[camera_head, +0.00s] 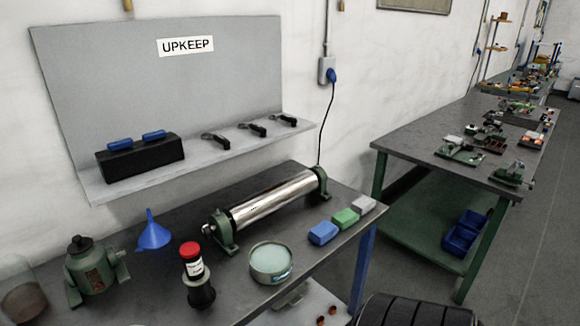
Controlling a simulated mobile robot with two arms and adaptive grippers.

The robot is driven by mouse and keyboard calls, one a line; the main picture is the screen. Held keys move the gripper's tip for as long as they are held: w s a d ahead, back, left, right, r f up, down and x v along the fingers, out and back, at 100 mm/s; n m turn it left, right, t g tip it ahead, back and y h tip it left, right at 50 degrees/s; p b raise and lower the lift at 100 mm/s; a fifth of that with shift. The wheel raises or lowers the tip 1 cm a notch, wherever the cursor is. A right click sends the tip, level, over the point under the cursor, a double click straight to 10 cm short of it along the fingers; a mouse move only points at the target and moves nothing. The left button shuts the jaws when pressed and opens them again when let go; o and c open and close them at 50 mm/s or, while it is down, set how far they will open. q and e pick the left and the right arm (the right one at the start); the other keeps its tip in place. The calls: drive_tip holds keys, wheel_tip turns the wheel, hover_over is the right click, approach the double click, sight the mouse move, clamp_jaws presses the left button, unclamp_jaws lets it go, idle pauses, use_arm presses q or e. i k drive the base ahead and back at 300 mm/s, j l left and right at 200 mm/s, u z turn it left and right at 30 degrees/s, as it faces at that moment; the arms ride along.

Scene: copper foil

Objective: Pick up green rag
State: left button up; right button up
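The green rag (345,218) looks like a small folded block with a paler side. It lies on the dark workbench (215,262) near its right end, in a row between a blue block-like rag (323,233) and a grey one (362,204). It is close to both; I cannot tell whether they touch. Neither of my grippers shows in the head view.
A metal roller (275,200) on green stands lies behind the rags. A round tin (271,263), a red-capped bottle (193,263), a blue funnel (153,232) and a green device (92,267) stand left. A wall shelf (205,158) overhangs the back.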

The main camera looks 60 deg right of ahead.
sight(346, 219)
drive_tip(key=z, duration=2.25)
